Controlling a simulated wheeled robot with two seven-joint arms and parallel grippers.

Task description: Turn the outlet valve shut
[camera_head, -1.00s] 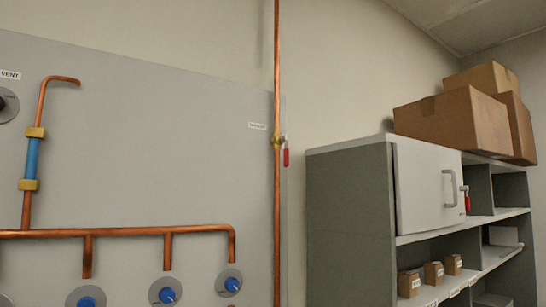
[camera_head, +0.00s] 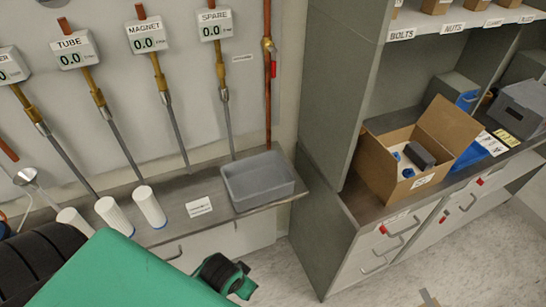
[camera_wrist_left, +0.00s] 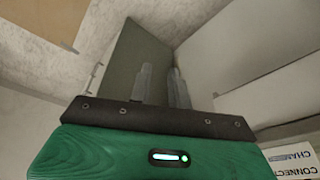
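A valve (camera_head: 267,44) with a brass body and a red handle (camera_head: 273,69) sits on the vertical copper pipe in the head view. The handle hangs down alongside the pipe. The small label beside it is too small to read, so I cannot confirm it is the outlet valve. My left gripper (camera_wrist_left: 160,76) shows in the left wrist view with two grey fingers apart and nothing visible between them. Its fingers cannot be made out in the head view, where my green arm fills the lower left. No valve shows in the wrist view. My right gripper is not in view.
A grey bin (camera_head: 258,180) stands on the narrow bench under the pipe. White ribbed cylinders (camera_head: 149,207) stand to its left. Gauges marked TUBE (camera_head: 73,50), MAGNET and SPARE hang on the panel. A shelf unit with an open cardboard box (camera_head: 404,160) stands at right.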

